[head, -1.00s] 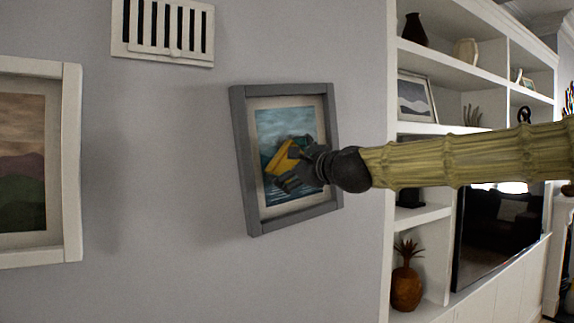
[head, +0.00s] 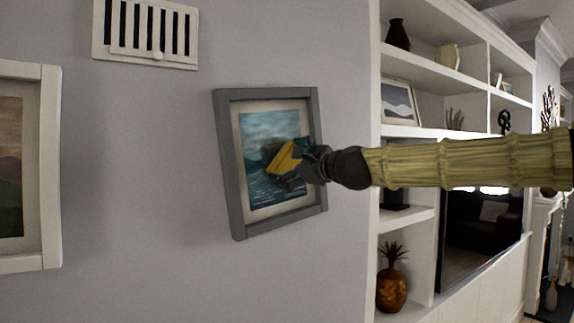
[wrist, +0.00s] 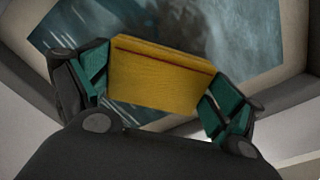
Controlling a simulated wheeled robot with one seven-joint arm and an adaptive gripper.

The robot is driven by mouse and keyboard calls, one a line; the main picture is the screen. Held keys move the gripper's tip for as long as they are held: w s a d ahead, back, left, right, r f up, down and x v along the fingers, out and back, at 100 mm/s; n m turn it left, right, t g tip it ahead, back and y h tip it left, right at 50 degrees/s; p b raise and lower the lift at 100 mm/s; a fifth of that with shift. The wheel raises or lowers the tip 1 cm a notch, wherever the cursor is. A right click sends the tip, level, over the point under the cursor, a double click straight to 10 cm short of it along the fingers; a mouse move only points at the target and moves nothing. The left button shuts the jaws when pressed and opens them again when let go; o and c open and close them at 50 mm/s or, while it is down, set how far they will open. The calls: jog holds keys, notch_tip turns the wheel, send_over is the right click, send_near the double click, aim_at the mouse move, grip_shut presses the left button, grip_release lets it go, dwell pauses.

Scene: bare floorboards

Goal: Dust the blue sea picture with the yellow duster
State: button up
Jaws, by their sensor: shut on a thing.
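The blue sea picture (head: 265,200) hangs on the grey wall in a grey frame, slightly tilted. A dark smudge shows on its surface around the duster, and it shows in the wrist view too (wrist: 240,40). My gripper (head: 290,160) is in front of the picture, shut on the yellow duster (head: 280,157). In the wrist view the duster (wrist: 160,78) sits between both fingers and faces the picture. Whether it touches the surface I cannot tell. My gripper hides the right part of the picture in the head view.
Another framed picture (head: 46,170) hangs at the left, and a white vent (head: 150,52) is above. White shelves (head: 430,78) with vases, a framed picture and a pineapple ornament (head: 392,290) stand to the right, beside a dark television (head: 478,235).

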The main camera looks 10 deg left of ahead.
aim_at(261, 152)
jog(key=shift+s+a+r+b, duration=0.2)
jog(key=shift+s+a+b, duration=0.4)
jog(key=shift+s+a, duration=0.55)
jog(key=shift+s+a+r+b, duration=0.2)
jog(key=shift+s+a+b, duration=0.35)
jog(key=shift+s+a, duration=0.55)
jog(key=shift+s+a+r+p, duration=0.1)
jog(key=shift+r+p, duration=0.5)
jog(key=shift+r, duration=0.35)
jog(key=w+d+r+p, duration=0.1)
jog(key=w+d, duration=0.5)
jog(key=shift+w+d, duration=0.3)
jog(key=shift+w, duration=0.05)
dwell(1.3)
jog(key=b+v, duration=0.1)
jog(key=v, duration=0.5)
dwell(0.6)
